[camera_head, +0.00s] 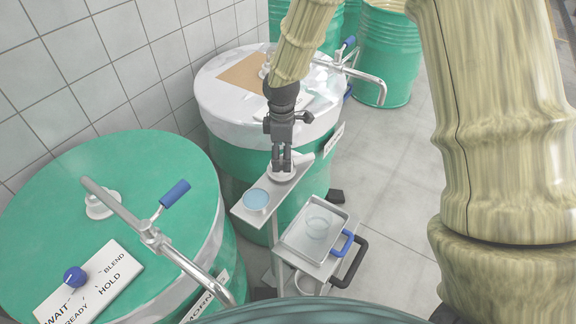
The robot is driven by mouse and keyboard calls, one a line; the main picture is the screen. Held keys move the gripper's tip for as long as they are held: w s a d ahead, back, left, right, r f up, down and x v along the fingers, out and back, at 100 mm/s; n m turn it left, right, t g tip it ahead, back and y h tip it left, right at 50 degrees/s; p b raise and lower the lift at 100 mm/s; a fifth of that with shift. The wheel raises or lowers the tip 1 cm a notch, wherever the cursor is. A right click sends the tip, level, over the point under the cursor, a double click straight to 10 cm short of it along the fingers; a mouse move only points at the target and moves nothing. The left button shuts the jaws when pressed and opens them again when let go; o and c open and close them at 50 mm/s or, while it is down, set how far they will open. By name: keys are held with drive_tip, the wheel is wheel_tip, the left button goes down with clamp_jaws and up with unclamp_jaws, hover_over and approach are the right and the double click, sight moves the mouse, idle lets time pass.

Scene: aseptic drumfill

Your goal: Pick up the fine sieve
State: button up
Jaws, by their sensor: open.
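My gripper (282,166) points down over the narrow grey shelf (242,212) between the drums. Its jaws are open, with the fingertips at a small round white piece (283,176) on the shelf. The fingers partly cover this piece, and I cannot tell whether they touch it. A round piece with a pale rim and light-blue face (256,198) lies on the shelf's near left end. I cannot tell for sure which round piece is the fine sieve.
A green drum (150,165) with a pipe, a blue-handled valve (175,193) and a label plate (90,283) stands left. A drum with a white-wrapped top (222,92) stands behind the shelf. Tiled floor (395,190) is clear to the right.

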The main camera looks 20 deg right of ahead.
sight(282, 169)
drive_tip(key=f, duration=0.2)
drive_tip(key=f+p, duration=0.1)
drive_tip(key=shift+w+f, duration=0.25)
drive_tip(key=shift+f, duration=0.7)
drive_tip(key=c, duration=1.1)
